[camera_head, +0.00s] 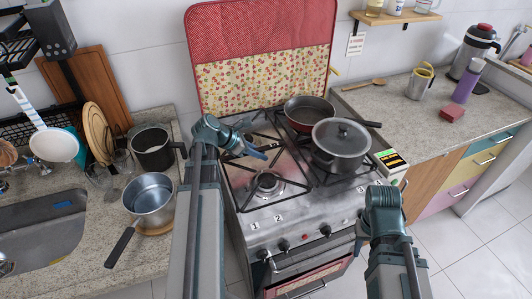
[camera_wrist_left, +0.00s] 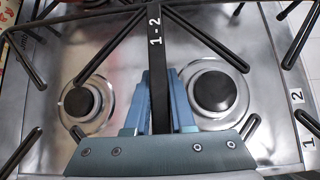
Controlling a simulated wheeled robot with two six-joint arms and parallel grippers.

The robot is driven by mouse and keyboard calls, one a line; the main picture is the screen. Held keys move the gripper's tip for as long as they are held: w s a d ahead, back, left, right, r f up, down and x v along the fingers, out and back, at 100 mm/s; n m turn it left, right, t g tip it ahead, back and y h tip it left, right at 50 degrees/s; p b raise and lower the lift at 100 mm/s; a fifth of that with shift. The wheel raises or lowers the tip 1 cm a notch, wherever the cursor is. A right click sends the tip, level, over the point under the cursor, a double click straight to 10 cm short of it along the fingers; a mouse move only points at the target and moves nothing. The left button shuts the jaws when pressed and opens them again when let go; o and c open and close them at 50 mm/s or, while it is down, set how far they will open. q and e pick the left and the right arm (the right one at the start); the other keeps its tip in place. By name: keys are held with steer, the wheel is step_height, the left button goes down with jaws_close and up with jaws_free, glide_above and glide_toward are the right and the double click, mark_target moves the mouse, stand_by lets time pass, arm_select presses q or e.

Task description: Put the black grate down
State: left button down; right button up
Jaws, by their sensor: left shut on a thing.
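The black grate (camera_head: 238,189) is over the left burners of the stove in the head view. In the left wrist view its middle bar, marked "1-2" (camera_wrist_left: 156,40), runs between two round burners. My left gripper (camera_head: 262,153) is shut on this bar, with one blue finger on each side (camera_wrist_left: 160,105). The grate is roughly level; whether its feet touch the stove top I cannot tell. My right arm is at the lower right of the head view, in front of the stove; its fingertips cannot be made out.
A lidded pot (camera_head: 340,147) and a frying pan (camera_head: 309,112) stand on the right side of the stove (camera_head: 290,222). A saucepan (camera_head: 149,198) and a dark pot (camera_head: 153,147) are on the left counter. The red patterned cover (camera_head: 262,62) stands upright behind the stove.

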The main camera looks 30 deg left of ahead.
arm_select(q)
steer(key=shift+w+a, duration=0.25)
steer(key=shift+w, duration=0.45)
steer(key=shift+w+a+f, duration=0.1)
steer(key=shift+w+a, duration=0.15)
steer(key=shift+w, duration=0.35)
steer(key=shift+w+a+f, duration=0.1)
steer(key=shift+w+a, duration=0.1)
steer(key=shift+w, duration=0.4)
steer(key=f+b, duration=0.3)
steer(key=shift+s+d, duration=0.15)
steer(key=shift+s, duration=0.05)
steer(key=shift+s+f+b, duration=0.1)
steer(key=shift+f+b, duration=0.2)
steer(key=shift+b, duration=0.15)
steer(key=shift+r, duration=0.1)
